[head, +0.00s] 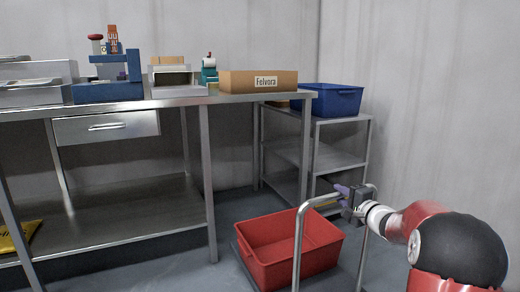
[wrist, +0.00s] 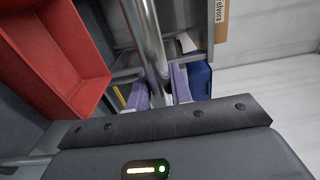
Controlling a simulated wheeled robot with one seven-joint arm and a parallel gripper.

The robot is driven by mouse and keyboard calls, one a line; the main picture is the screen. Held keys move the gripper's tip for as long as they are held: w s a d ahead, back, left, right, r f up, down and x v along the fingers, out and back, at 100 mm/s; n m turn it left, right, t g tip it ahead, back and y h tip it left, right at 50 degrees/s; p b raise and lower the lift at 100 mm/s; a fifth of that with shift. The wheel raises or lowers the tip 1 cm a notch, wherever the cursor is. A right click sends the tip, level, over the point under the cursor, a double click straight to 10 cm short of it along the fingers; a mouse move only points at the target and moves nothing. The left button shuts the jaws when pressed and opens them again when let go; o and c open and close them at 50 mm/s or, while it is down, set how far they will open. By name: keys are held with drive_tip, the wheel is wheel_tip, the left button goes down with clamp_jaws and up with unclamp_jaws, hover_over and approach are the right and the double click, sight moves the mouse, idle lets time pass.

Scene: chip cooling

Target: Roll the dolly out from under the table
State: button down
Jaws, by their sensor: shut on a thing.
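The dolly's handle is a bent metal tube (head: 298,240) standing at the near side of a red crate (head: 270,232). The crate appears to rest on the dolly's base, which is mostly hidden. My gripper (head: 346,192) is shut on the handle's top bar, near its right end. In the wrist view the purple fingertips (wrist: 161,91) close on both sides of the tube (wrist: 147,40), with the red crate (wrist: 75,45) at left. The steel table (head: 250,97) stands behind and above the crate. I cannot tell how much of the dolly lies under it.
A table leg (head: 208,185) stands just left of the crate. A metal shelf (head: 342,125) with a blue bin (head: 328,100) stands behind, beside the right wall. A cardboard box (head: 258,82) sits on the table. A yellow bag (head: 20,236) lies low at left.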

drive_tip(key=shift+a+f+b, duration=0.1)
drive_tip(key=shift+a+b, duration=0.05)
drive_tip(key=shift+b, duration=0.4)
drive_tip(key=c, duration=1.3)
unclamp_jaws()
drive_tip(key=shift+f, duration=0.1)
drive_tip(key=shift+o, duration=0.7)
drive_tip(key=shift+f, duration=0.1)
drive_tip(key=shift+f, duration=0.15)
